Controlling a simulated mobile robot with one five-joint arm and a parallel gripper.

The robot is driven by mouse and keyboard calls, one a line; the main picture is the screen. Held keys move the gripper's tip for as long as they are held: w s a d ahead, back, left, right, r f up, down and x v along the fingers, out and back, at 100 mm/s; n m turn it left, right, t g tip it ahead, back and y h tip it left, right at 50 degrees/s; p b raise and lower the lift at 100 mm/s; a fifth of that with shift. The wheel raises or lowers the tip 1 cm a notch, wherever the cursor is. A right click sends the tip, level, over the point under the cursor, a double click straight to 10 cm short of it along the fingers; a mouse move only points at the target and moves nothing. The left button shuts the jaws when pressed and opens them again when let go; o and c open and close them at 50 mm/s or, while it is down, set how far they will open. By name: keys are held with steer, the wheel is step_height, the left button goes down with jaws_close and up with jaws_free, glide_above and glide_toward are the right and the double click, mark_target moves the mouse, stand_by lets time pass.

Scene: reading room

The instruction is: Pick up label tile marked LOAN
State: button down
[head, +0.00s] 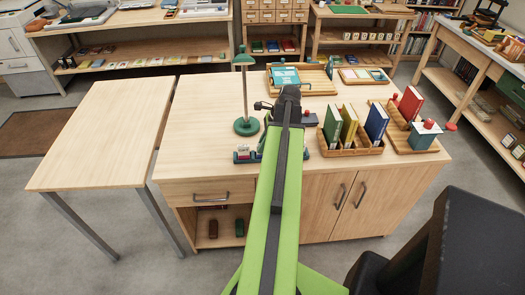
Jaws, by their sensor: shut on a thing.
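My arm reaches out over the wooden cabinet top, and the dark end with my gripper (289,97) is above its middle. The fingertips and the thing held between them are hidden behind my arm. The writing on the tiles is too small to read, so I cannot tell which is marked LOAN.
A green lamp (246,122) stands left of my arm. To the right are a wooden book rack (350,149) with upright books and a tray (398,138) with a red book. A tray with teal items (285,77) lies behind. The left table (105,135) is bare.

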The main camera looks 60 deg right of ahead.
steer(key=shift+r, duration=0.1)
step_height(320, 180, up, 10)
steer(key=p, duration=1)
